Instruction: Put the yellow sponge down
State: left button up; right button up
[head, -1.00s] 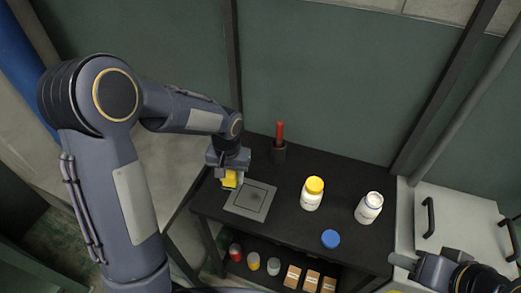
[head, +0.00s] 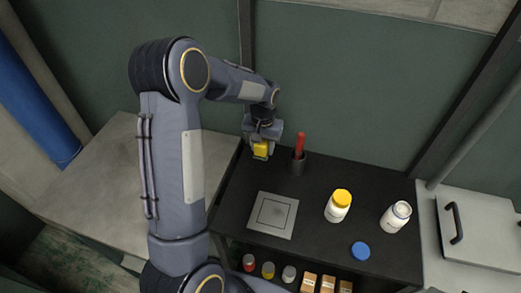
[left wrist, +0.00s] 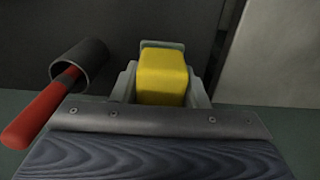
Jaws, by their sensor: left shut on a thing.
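The yellow sponge (head: 261,149) is between the fingers of my left gripper (head: 262,146). In the left wrist view the sponge (left wrist: 162,78) sits between both jaws (left wrist: 163,95), which are shut on it. The gripper is over the back left part of the black table (head: 330,256), left of a dark cup with a red-handled tool. Whether the sponge touches the table top cannot be told. My right gripper is not in view.
The dark cup (head: 297,164) holds the red-handled tool (head: 299,144) close to my left gripper. A grey square plate (head: 272,215) lies in front. A yellow-capped bottle (head: 338,206), an open white bottle (head: 395,216) and a blue cap (head: 360,251) are to the right.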

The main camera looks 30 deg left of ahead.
pick_arm(q)
jog(key=w+f, duration=0.1)
jog(key=a+f, duration=0.1)
jog(key=f, duration=0.1)
jog(key=w+a+f+p, duration=0.1)
jog(key=shift+w+a+f, duration=0.25)
jog(key=shift+w+f, duration=0.1)
notch_tip(320, 180, down, 3)
jog(key=shift+w+f, duration=0.1)
jog(key=shift+f, duration=0.2)
jog(key=o, duration=0.9)
jog(key=shift+o, duration=0.2)
jog(key=shift+r, duration=0.1)
